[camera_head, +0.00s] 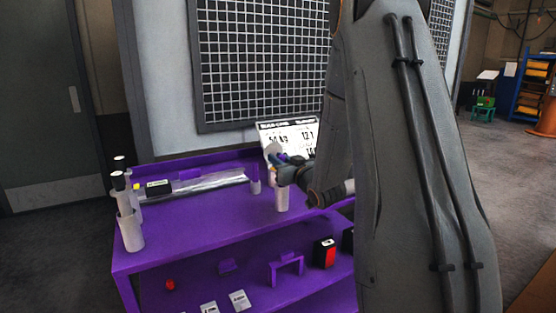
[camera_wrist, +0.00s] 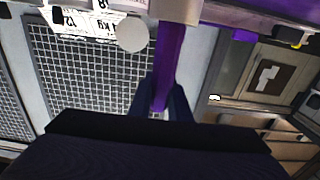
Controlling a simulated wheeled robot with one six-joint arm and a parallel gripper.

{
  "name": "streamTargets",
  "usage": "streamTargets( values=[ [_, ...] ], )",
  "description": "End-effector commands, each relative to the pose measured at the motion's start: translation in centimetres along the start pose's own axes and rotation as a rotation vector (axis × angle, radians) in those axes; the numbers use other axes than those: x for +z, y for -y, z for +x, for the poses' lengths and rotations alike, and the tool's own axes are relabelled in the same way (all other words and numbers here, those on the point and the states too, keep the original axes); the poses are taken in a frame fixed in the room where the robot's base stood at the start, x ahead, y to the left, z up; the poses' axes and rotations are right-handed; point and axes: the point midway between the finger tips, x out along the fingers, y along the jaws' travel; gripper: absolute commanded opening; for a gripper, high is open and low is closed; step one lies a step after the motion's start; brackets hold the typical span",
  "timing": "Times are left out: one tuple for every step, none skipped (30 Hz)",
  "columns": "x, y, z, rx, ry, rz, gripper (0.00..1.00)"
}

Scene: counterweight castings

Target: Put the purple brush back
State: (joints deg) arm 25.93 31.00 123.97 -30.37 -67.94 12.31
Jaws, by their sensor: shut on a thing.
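The purple brush (camera_wrist: 170,55) shows in the wrist view as a long purple handle between the two fingers of my gripper (camera_wrist: 162,103). My gripper is shut on it. The handle runs up the picture to a pale cup (camera_wrist: 178,10); I cannot tell whether its end is inside the cup or in front of it. In the head view my gripper (camera_head: 284,162) is above a pale cup (camera_head: 282,199) on the purple bench (camera_head: 215,222). Only a small purple patch of the brush shows there, and its bristles cannot be made out.
A pale holder (camera_head: 131,232) with black-topped things stands at the bench's left end. A silver bar (camera_head: 205,185) and a black box (camera_head: 158,187) lie along the back. A display panel (camera_head: 291,133) stands behind my gripper. The bench's front left top is clear.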

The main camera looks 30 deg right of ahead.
Motion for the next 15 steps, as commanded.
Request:
streamTargets(
  values=[
    [0.14, -0.01, 0.01, 0.0, 0.0, 0.0, 0.0],
    [0.19, -0.01, 0.01, 0.0, 0.0, 0.0, 0.0],
    [0.27, -0.01, 0.01, 0.0, 0.0, 0.0, 0.0],
    [0.32, -0.01, 0.01, 0.0, 0.0, 0.0, 0.0],
    [0.37, -0.01, 0.01, 0.0, 0.0, 0.0, 0.0],
    [0.44, -0.01, 0.01, 0.0, 0.0, 0.0, 0.0],
    [0.49, -0.01, 0.01, 0.0, 0.0, 0.0, 0.0],
    [0.55, -0.01, 0.01, 0.0, 0.0, 0.0, 0.0],
    [0.62, -0.01, 0.01, 0.0, 0.0, 0.0, 0.0],
    [0.67, -0.01, 0.01, 0.0, 0.0, 0.0, 0.0],
    [0.72, -0.01, 0.01, 0.0, 0.0, 0.0, 0.0],
    [0.8, -0.01, 0.01, 0.0, 0.0, 0.0, 0.0],
    [0.85, -0.01, 0.01, 0.0, 0.0, 0.0, 0.0],
    [0.9, -0.01, 0.01, 0.0, 0.0, 0.0, 0.0],
    [0.98, -0.01, 0.01, 0.0, 0.0, 0.0, 0.0]
  ],
)
